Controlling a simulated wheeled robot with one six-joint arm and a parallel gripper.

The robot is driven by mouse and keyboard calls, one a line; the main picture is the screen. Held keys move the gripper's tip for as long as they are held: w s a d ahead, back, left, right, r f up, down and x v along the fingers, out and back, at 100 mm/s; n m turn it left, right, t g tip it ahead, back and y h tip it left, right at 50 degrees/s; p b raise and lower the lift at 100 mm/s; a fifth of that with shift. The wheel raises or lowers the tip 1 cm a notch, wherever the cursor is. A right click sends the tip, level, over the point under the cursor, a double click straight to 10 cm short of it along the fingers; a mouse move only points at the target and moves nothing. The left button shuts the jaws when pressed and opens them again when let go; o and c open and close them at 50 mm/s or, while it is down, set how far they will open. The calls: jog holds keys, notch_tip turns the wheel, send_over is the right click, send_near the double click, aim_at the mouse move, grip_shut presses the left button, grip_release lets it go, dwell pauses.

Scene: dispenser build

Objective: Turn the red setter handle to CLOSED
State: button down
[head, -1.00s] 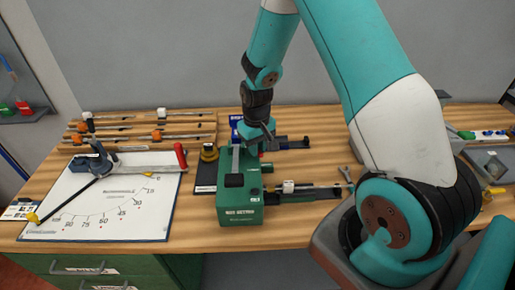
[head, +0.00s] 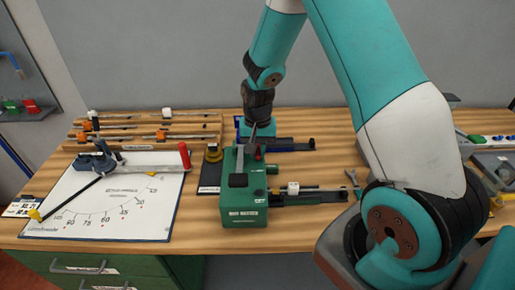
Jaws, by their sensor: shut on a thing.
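The green setter box (head: 243,199) stands near the middle of the bench's front, with a white label on its face and a dark block on top. The red setter handle (head: 259,153) shows as a small red part at the box's back right, largely hidden by my gripper and the box. My gripper (head: 254,134) points down at the back of the box, right over the red part. Its jaws are shut on the handle, though the fingertips are small and partly hidden. The CLOSED marking cannot be read from here.
A white board (head: 110,219) with a printed scale and a red-ended arm lies at left. Behind it is a wooden rack (head: 150,140) of rods. A dark slide (head: 315,194) adjoins the box at right. My upper arm crosses the right side.

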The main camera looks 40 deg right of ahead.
aim_at(258, 150)
jog(key=shift+w+r, duration=0.1)
jog(key=shift+w, duration=0.15)
jog(key=c, duration=1.1)
grip_release()
jog(key=shift+s+a, duration=0.1)
jog(key=shift+s, duration=0.05)
jog(key=r+p, duration=0.4)
jog(key=r, duration=0.1)
jog(key=r+p, duration=0.2)
jog(key=r, duration=0.1)
jog(key=shift+d, duration=0.25)
